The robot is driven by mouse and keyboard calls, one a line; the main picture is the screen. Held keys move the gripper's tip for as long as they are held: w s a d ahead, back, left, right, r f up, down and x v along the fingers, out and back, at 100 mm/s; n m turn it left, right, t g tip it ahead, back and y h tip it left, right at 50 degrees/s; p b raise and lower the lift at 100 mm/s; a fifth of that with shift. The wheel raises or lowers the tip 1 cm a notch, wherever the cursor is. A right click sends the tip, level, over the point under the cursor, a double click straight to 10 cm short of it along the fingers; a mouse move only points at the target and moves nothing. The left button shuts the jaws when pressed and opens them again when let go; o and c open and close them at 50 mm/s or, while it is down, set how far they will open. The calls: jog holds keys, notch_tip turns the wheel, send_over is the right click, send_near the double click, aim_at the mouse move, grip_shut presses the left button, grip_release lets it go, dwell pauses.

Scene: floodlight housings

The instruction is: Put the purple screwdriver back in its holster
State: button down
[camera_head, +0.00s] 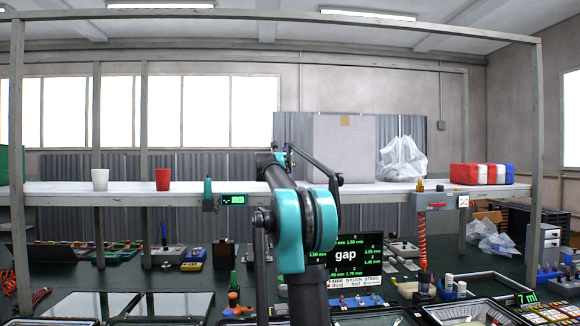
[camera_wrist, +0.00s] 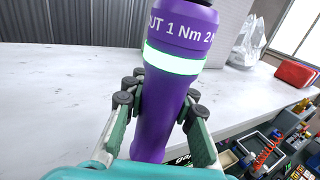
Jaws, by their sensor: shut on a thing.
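In the wrist view, the purple screwdriver (camera_wrist: 172,85) stands nearly upright, slightly tilted, with a glowing pale green ring and white lettering on its upper body. My gripper (camera_wrist: 160,104) is shut on its body below the ring, one finger on each side. In the head view my own teal and black arm hides the gripper and the screwdriver. I cannot tell for sure which fixture is the holster. A grey fixture (camera_head: 437,200) with a hanging orange coiled cord sits on the shelf's front edge at right. A teal tool stands in a bracket (camera_head: 208,203) at left.
The white shelf (camera_head: 240,187) runs across, with a white cup (camera_head: 100,179), red cup (camera_head: 163,179), grey panel box (camera_head: 343,148), plastic bag (camera_head: 402,158) and red-white-blue block (camera_head: 481,174). A "gap" screen (camera_head: 346,254) stands behind my arm. The dark bench below is crowded.

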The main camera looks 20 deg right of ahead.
jog(key=shift+f, duration=3.7)
jog(key=c, duration=1.2)
grip_release()
jog(key=shift+o, duration=0.2)
jog(key=v, duration=1.2)
